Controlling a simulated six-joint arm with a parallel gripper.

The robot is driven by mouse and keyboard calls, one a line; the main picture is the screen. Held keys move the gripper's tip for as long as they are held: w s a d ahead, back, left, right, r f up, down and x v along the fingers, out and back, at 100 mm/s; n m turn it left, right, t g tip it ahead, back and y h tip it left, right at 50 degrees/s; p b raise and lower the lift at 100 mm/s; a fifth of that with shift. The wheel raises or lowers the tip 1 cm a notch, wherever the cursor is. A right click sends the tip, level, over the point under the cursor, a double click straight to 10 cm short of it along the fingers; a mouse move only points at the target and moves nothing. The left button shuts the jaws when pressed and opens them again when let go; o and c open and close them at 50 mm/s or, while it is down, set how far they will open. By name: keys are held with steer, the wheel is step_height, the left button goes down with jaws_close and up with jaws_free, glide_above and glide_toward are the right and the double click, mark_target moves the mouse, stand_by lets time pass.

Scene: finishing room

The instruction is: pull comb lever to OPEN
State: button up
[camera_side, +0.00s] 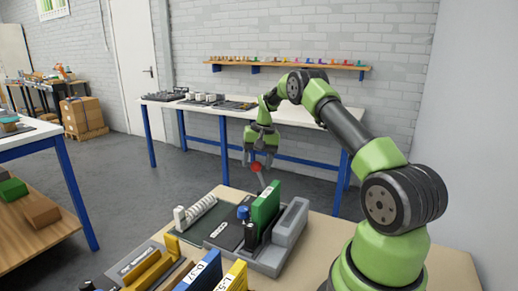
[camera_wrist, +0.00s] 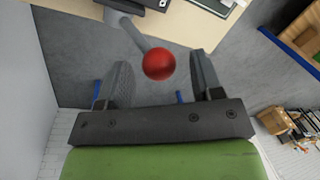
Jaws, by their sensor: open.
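The comb lever is a grey rod (camera_side: 262,180) with a red ball knob (camera_side: 256,167), standing up at the far side of the grey fixture (camera_side: 290,232). In the wrist view the red knob (camera_wrist: 159,66) lies between the two fingers, with a gap showing on each side. The rod (camera_wrist: 135,35) runs from it up and left to the fixture. My gripper (camera_side: 259,161) points down at the knob and is open, with nothing clamped; it also shows in the wrist view (camera_wrist: 160,60). No OPEN marking is readable.
A green upright board (camera_side: 265,207) and a blue knob (camera_side: 243,212) stand on the fixture near the lever. Yellow and blue labelled blocks (camera_side: 235,277) are at the front. A workbench (camera_side: 225,110) stands behind, across open floor.

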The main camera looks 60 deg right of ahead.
steer(key=r, duration=0.5)
steer(key=s+r, duration=0.1)
steer(key=r, duration=0.1)
steer(key=shift+d+r, duration=0.2)
steer(key=shift+d, duration=0.15)
